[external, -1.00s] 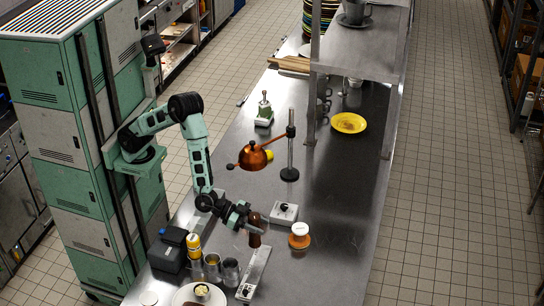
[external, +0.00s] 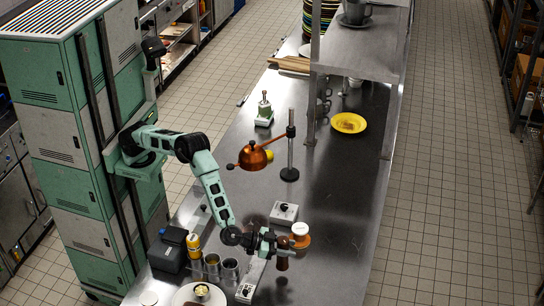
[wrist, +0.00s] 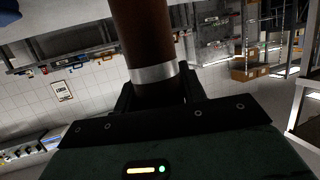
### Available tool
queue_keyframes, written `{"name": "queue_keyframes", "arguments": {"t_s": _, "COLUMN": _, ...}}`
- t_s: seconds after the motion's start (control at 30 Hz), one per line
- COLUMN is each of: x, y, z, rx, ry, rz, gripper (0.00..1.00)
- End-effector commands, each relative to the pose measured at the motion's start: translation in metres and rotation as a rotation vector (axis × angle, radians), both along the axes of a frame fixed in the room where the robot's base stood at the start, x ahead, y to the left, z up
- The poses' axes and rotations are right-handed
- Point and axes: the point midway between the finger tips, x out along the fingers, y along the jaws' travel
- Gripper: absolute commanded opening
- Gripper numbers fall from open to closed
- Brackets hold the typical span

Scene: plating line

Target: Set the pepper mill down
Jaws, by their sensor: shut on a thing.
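The pepper mill is a dark brown cylinder (external: 282,263) near the front of the steel counter (external: 325,255). In the wrist view its brown body (wrist: 145,35) with a silver band stands between my gripper's fingers (wrist: 158,95). My gripper (external: 281,247) is shut on it and holds it roughly upright. The counter lies below the mill. I cannot tell whether its foot touches the surface; its lower end is not in the wrist view.
An orange-and-white cup-like item (external: 300,236) stands just behind my gripper. The counter to the right is clear.

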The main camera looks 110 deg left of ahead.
Motion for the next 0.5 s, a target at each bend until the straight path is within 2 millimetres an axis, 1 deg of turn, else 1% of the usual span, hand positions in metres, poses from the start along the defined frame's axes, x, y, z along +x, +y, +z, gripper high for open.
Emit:
{"name": "queue_keyframes", "arguments": {"t_s": 0.17, "x": 0.0, "y": 0.0, "z": -0.013, "rx": 0.0, "ry": 0.0, "rz": -0.001, "gripper": 0.0}}
{"name": "queue_keyframes", "arguments": {"t_s": 0.37, "x": 0.0, "y": 0.0, "z": -0.039, "rx": 0.001, "ry": 0.0, "rz": -0.001, "gripper": 0.0}}
{"name": "queue_keyframes", "arguments": {"t_s": 0.5, "x": 0.0, "y": 0.0, "z": -0.042, "rx": 0.0, "ry": -0.003, "rz": -0.001, "gripper": 0.0}}
